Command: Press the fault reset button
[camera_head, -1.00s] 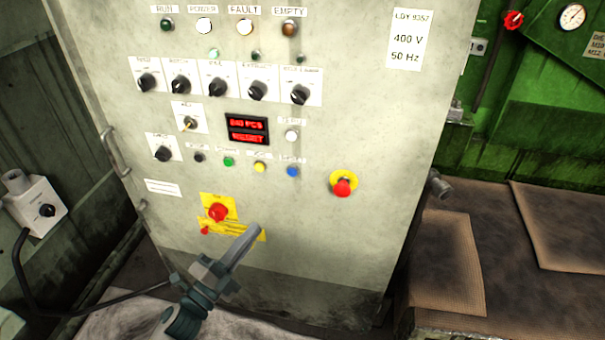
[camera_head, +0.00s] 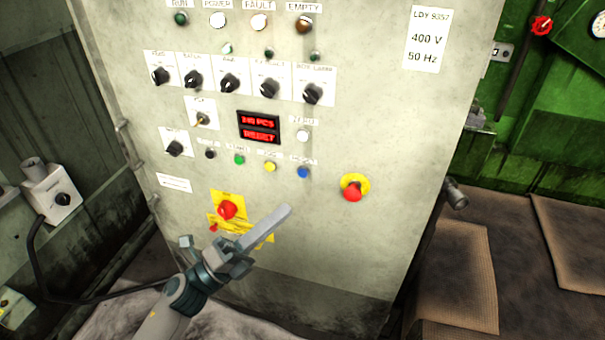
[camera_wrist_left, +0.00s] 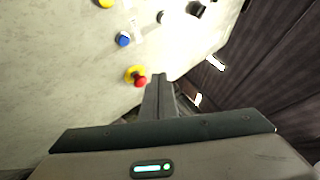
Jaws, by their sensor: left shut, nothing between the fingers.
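The grey control cabinet (camera_head: 330,225) fills the middle of the head view. Its button row holds a black (camera_head: 210,154), a green (camera_head: 239,160), a yellow (camera_head: 270,167) and a blue button (camera_head: 303,173). A white button (camera_head: 302,136) sits above the blue one. Their labels are too blurred to tell which is fault reset. My left gripper (camera_head: 285,210) is shut and empty, below the blue button and left of the red emergency stop (camera_head: 352,192). In the left wrist view, its fingertips (camera_wrist_left: 160,78) appear beside the red mushroom button, with the blue button (camera_wrist_left: 123,39) farther up. My right gripper is not in view.
A red switch on a yellow plate (camera_head: 228,210) lies just left of my left gripper. Selector knobs (camera_head: 228,86) and a red display (camera_head: 258,127) sit higher on the panel. A lit FAULT lamp (camera_head: 259,20) is near the top. Brown mats (camera_head: 458,280) lie right of the cabinet.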

